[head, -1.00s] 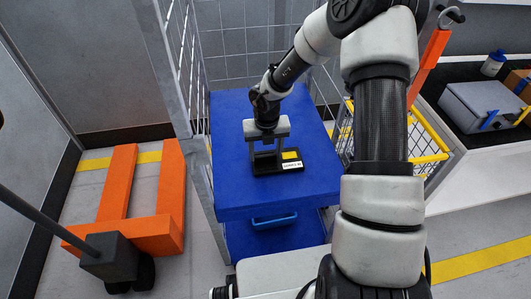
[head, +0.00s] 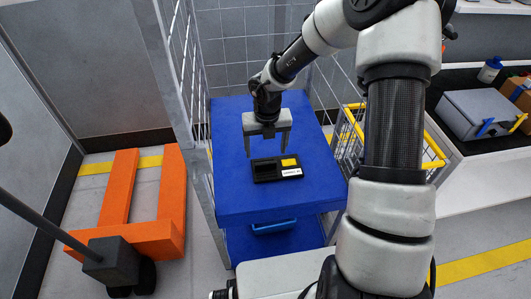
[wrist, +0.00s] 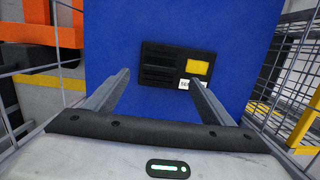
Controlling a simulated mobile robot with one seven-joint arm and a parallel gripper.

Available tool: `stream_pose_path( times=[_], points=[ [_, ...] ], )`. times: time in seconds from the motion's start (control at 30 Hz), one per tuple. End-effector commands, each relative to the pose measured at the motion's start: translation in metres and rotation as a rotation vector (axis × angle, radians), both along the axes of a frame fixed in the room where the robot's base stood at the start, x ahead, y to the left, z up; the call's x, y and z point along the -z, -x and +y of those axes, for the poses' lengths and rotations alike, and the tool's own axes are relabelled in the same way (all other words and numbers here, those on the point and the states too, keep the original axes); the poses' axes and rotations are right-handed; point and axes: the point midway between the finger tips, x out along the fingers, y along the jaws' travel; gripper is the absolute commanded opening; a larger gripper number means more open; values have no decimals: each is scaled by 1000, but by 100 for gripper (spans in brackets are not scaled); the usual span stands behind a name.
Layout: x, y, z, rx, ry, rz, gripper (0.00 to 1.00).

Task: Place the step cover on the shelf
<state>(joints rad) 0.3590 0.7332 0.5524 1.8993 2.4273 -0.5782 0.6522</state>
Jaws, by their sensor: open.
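The step cover (head: 265,170) is a flat black piece with a yellow patch and a white label. It lies on the blue top of the shelf cart (head: 232,186), near its front edge. It also shows in the wrist view (wrist: 165,65), ahead of the fingers. My gripper (head: 268,152) is open and empty, with its fingers pointing down, above and slightly behind the cover. In the wrist view the two fingers (wrist: 165,82) are spread wide with nothing between them.
Wire mesh panels (head: 238,60) stand behind and left of the blue top. An orange pallet jack (head: 135,205) is on the floor at the left. A yellow wire basket (head: 420,150) stands at the right. A grey case (head: 485,112) lies on a counter at the far right.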

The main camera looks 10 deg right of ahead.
Motion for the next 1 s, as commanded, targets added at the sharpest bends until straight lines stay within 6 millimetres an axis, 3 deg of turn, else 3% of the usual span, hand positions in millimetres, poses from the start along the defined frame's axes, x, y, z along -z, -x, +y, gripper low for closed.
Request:
stream_pose_path(
  times=[0.03, 0.1, 0.3, 0.87, 1.0],
  points=[
    [-16, 1, 0, 1, -1, -2, 77],
    [-29, 3, -1, 2, 0, -1, 77],
    [-52, 6, 0, 2, -1, 0, 77],
    [-55, 7, 0, 0, -1, 1, 77],
    [-68, -5, -6, -64, 39, -64, 77]
  ],
)
